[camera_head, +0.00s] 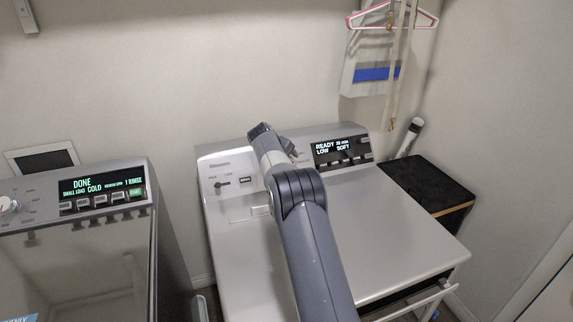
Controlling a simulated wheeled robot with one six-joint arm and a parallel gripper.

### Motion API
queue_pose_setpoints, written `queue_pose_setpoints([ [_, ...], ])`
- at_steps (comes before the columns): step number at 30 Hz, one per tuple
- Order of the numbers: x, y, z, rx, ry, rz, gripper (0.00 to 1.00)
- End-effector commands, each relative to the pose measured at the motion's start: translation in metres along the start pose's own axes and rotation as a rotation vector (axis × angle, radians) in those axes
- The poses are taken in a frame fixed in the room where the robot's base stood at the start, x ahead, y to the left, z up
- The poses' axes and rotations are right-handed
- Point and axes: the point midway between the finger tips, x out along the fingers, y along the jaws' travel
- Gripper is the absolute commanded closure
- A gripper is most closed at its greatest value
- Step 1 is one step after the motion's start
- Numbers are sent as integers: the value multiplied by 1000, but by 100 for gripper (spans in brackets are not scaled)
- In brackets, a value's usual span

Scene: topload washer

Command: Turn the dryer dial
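The dryer (385,245) is the light grey machine in the middle, with a raised control panel along its back. Its lit display (340,149) reads READY, LOW and SOFT. A small dark knob or switch (220,184) sits on the left part of the panel. No large dial shows on the dryer; the middle of its panel is hidden behind my arm and gripper. My gripper (275,137) is in front of or over that middle part, left of the display. Its fingers are too small and turned away to tell whether they are open, or whether they touch anything.
A washer (165,240) with a dark see-through lid stands at the left; its display reads DONE, and a white dial (7,205) is at its panel's left. Pink hangers (392,18) hang on the back wall. A black-topped box (432,184) stands right of the dryer.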

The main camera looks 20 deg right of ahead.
Motion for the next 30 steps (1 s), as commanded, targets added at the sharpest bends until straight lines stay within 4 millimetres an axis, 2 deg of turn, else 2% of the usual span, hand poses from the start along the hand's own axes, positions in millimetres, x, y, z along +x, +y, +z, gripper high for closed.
queue_pose_setpoints([
  [5, -10, 0, 0, -1, 1, 0, 31],
  [8, -25, -1, 0, 0, 1, 1, 31],
  [15, -73, -1, -1, 0, 3, 2, 31],
  [19, -93, -1, -1, 0, 3, 1, 31],
  [24, -106, 0, 0, 0, 2, 1, 31],
  [30, -108, 0, 0, 0, 1, 0, 31],
])
